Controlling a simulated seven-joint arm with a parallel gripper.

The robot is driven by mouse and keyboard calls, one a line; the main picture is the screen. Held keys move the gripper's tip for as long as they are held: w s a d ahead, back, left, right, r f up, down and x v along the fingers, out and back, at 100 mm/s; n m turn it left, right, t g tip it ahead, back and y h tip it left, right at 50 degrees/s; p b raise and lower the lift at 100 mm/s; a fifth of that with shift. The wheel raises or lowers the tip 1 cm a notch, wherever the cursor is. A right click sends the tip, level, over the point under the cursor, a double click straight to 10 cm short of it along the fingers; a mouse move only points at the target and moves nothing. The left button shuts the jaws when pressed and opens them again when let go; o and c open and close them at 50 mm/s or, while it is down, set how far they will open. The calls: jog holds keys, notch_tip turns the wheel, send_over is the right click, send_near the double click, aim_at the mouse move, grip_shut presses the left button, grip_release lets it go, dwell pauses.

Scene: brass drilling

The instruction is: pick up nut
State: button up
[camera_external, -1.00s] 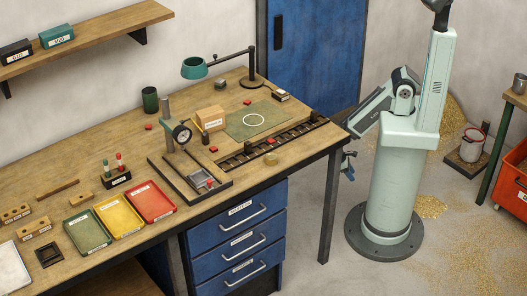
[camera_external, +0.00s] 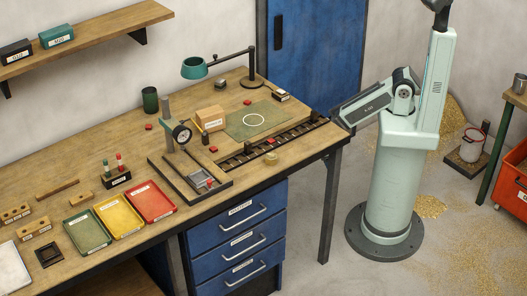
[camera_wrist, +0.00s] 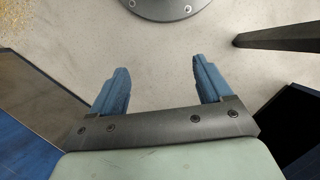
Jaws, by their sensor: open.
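A small brass-coloured piece (camera_external: 271,158), perhaps the nut, lies near the front right edge of the workbench (camera_external: 232,98); its shape is too small to be sure. Small red pieces (camera_external: 213,149) also lie on the bench, one of them by the slotted rail. In the wrist view my gripper (camera_wrist: 158,64) has its two blue fingers wide apart with only bare floor between them. No nut shows in the wrist view. In the outside view my gripper is hidden, and my forearm reaches to the bench's right end.
A dial gauge stand (camera_external: 182,132), a slotted rail (camera_external: 270,146), a green mat (camera_external: 258,119) and a lamp (camera_external: 195,68) occupy the bench. Green, yellow and red trays (camera_external: 150,201) sit at the front. A dark bench leg (camera_wrist: 285,38) shows beside my gripper.

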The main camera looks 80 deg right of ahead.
jog(key=w+d+r+t+h, duration=0.1)
jog(key=w+d+r+t, duration=0.1)
jog(key=w+d+r, duration=0.5)
jog(key=w+d+r+t+h, duration=0.1)
jog(key=w+d+r+t, duration=0.25)
jog(key=w+r, duration=0.65)
jog(key=w+d+r+t+h, duration=0.1)
jog(key=w+d+r, duration=0.5)
jog(key=w+r, duration=0.25)
jog(key=w+d+r+m+t+h, duration=0.15)
jog(key=d+r, duration=0.35)
jog(key=r, duration=0.8)
jog(key=d+r+t+h, duration=0.2)
jog(key=d+r, duration=0.3)
jog(key=r, duration=0.7)
jog(key=w+d+r+m+t+h, duration=0.15)
jog(key=d+r, duration=0.35)
jog(key=r, duration=0.8)
jog(key=w+a+r+n+y, duration=0.1)
jog(key=w+a+n+y, duration=0.2)
jog(key=a, duration=0.9)
jog(key=w+a+r+n+y, duration=0.1)
jog(key=w+a+n+y, duration=0.3)
jog(key=a, duration=0.7)
jog(key=n+g+y, duration=0.6)
jog(key=n+g, duration=0.1)
jog(key=n, duration=0.7)
send_near(271, 156)
jog(key=x, duration=0.9)
jog(key=shift+s+d+f, duration=0.1)
